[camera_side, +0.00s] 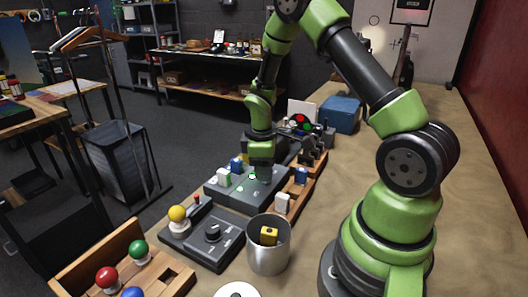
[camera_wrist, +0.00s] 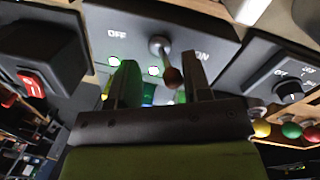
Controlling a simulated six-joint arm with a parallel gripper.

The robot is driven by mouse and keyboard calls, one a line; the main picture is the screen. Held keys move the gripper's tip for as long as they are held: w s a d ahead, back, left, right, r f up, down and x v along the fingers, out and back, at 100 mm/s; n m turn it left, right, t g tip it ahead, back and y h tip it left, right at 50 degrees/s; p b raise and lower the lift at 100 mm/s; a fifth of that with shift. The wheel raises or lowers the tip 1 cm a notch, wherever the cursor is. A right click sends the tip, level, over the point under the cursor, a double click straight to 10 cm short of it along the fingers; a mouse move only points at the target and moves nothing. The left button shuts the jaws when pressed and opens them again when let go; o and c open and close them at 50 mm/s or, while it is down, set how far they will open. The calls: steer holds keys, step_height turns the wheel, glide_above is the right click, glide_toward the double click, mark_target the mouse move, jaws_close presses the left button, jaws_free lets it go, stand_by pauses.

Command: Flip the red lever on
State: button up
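A lever with a silver shaft and a dark red knob (camera_wrist: 173,78) stands on a grey panel (camera_wrist: 135,22) marked OFF at the left and ON at the right in the wrist view. The knob tilts toward the camera, and I cannot tell which setting it is in. My gripper (camera_wrist: 160,62) is open, with one finger on either side of the lever and no clear contact. In the side view my gripper (camera_side: 259,174) points down close over the grey panel (camera_side: 222,196) and hides the lever there.
A knob box (camera_side: 212,236) stands nearer the camera, with a metal cup (camera_side: 268,255) holding a yellow block beside it. A wooden tray (camera_side: 312,180) runs along the panel's right. A red rocker switch (camera_wrist: 33,84) is at the wrist view's left. A blue box (camera_side: 341,114) stands behind.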

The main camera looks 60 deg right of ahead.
steer(key=r, duration=0.5)
steer(key=a+r, duration=0.1)
steer(key=r, duration=0.2)
steer(key=shift+r, duration=0.15)
steer(key=shift+a+r, duration=0.1)
steer(key=shift+r, duration=0.05)
steer(key=s+a+r+m+t+y, duration=0.3)
steer(key=s+a+r+m+t, duration=0.4)
steer(key=s+a+r, duration=0.6)
steer(key=shift+s+a+r+m, duration=0.25)
steer(key=shift+a+r+m, duration=0.5)
steer(key=shift+r, duration=0.5)
steer(key=shift+d, duration=0.1)
